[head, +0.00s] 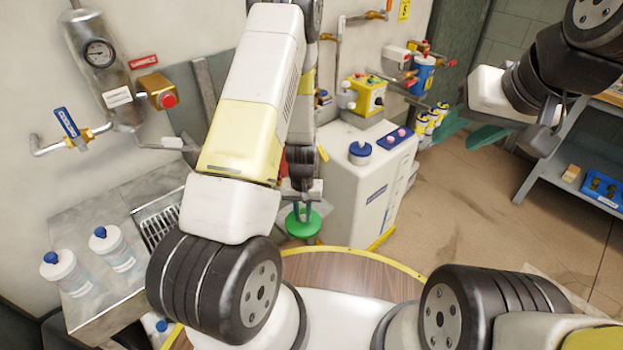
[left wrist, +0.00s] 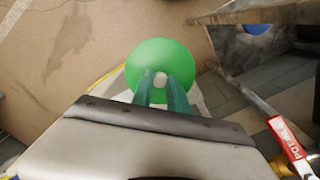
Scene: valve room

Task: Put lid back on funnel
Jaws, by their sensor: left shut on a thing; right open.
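A round green lid (head: 303,225) hangs from my left gripper (head: 304,211), in front of the white cabinet and beyond the round wooden surface. In the left wrist view the lid (left wrist: 158,62) is seen from above, with a small pale knob (left wrist: 160,79) between the teal fingertips of my left gripper (left wrist: 161,84), which is shut on it. I cannot make out the funnel in either view; my left arm hides part of the middle of the head view. My right gripper (head: 465,128) is open and empty at the upper right, away from the lid.
A white cabinet (head: 350,185) with a blue cap (head: 361,152) stands just behind the lid. White bottles with blue caps (head: 112,246) stand on the grey counter (head: 90,212) at left. Wall pipes and a gauge (head: 98,52) are behind. The floor (head: 490,225) at right is clear.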

